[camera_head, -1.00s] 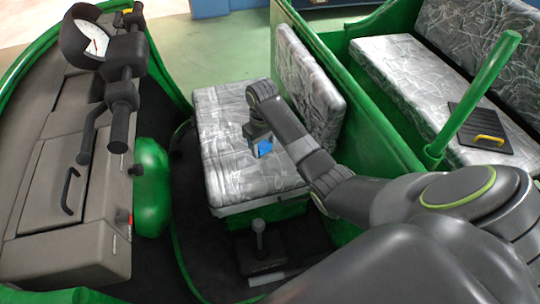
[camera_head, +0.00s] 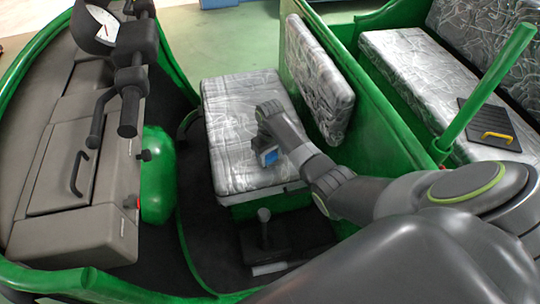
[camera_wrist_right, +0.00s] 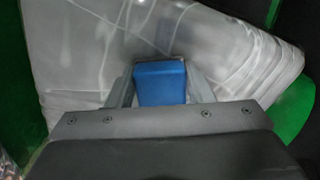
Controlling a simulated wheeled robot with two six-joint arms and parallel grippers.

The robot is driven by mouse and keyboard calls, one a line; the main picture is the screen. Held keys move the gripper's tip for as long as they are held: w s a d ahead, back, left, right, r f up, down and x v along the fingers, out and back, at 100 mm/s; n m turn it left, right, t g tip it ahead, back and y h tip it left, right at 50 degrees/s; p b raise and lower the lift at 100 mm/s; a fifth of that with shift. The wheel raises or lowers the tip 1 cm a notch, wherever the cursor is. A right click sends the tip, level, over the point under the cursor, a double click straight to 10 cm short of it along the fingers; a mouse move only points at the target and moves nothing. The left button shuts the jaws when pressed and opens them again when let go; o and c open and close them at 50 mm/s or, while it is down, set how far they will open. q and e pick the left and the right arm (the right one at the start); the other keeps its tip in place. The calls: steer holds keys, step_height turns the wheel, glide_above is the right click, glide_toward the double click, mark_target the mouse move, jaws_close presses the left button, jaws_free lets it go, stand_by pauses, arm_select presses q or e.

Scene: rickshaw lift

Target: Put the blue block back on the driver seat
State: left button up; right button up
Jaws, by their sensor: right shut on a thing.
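The blue block (camera_wrist_right: 160,84) sits between the two fingers of my right gripper (camera_wrist_right: 160,92) in the right wrist view. In the head view a small part of the blue block (camera_head: 269,157) shows at the end of my right arm, with the right gripper (camera_head: 266,160) mostly hidden by its own wrist. The gripper is shut on the block and is over the driver seat (camera_head: 228,125), a grey patterned cushion. Whether the block touches the cushion I cannot tell. My left gripper is not in view.
The seat backrest (camera_head: 318,80) stands right of the cushion. The dashboard (camera_head: 75,185) and handlebar (camera_head: 130,90) are at left. A gear lever (camera_head: 264,225) stands in front of the seat. A rear bench (camera_head: 410,65) holds a dark board with a yellow handle (camera_head: 497,137).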

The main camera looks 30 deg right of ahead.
mark_target(270, 155)
steer(key=shift+f, duration=0.15)
steer(key=o, duration=0.9)
steer(key=shift+o, duration=0.2)
step_height(270, 155, up, 12)
steer(key=shift+r, duration=0.2)
